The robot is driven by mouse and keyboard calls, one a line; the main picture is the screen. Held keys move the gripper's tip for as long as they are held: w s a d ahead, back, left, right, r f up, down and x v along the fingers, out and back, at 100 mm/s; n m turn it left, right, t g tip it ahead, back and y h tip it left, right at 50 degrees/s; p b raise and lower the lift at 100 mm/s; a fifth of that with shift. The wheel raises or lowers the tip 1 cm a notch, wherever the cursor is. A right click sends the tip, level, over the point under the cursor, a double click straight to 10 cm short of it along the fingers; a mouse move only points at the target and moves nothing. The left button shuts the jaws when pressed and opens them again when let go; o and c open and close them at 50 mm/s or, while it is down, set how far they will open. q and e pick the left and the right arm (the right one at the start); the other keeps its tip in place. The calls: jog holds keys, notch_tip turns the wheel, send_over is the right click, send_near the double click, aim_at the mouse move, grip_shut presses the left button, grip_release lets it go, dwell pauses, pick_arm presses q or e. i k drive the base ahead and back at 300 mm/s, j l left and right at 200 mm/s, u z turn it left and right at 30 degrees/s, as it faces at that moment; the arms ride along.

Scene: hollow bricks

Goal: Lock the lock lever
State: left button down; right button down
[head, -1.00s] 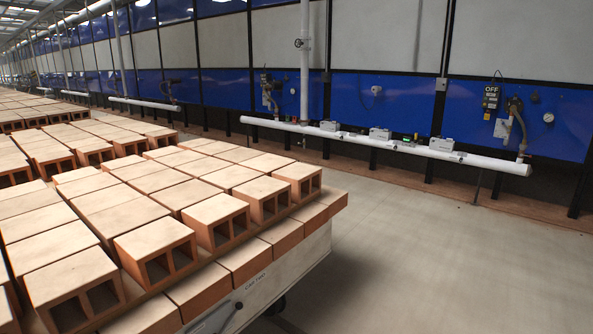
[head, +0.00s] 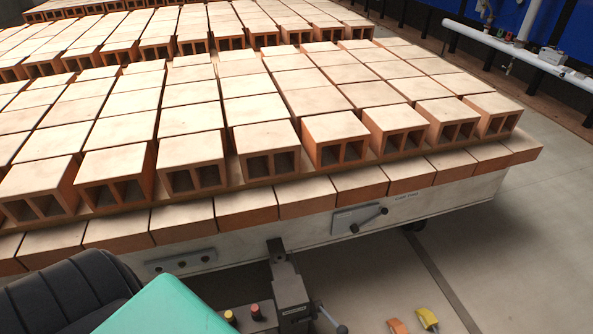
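A short dark lever with a rounded end (head: 370,220) sits on a metal plate on the pale side of the brick cart (head: 455,200). It slants up to the right. I cannot tell which of the two is the lock lever, nor whether either is locked. Neither of my grippers is in view.
A black ribbed seat (head: 65,298), a turquoise surface (head: 165,310), small buttons (head: 255,311) and orange and yellow pedals (head: 427,319) are close below. Grey floor (head: 540,250) is clear at right.

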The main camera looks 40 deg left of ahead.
aim_at(369, 220)
jog(key=i+l, duration=0.3)
jog(key=l, duration=0.15)
jog(key=i+l, duration=0.25)
jog(key=l, duration=0.15)
jog(key=i+l, duration=0.3)
jog(key=l, duration=0.15)
jog(key=i+l+u, duration=0.1)
jog(key=i+l, duration=0.15)
jog(key=l, duration=0.15)
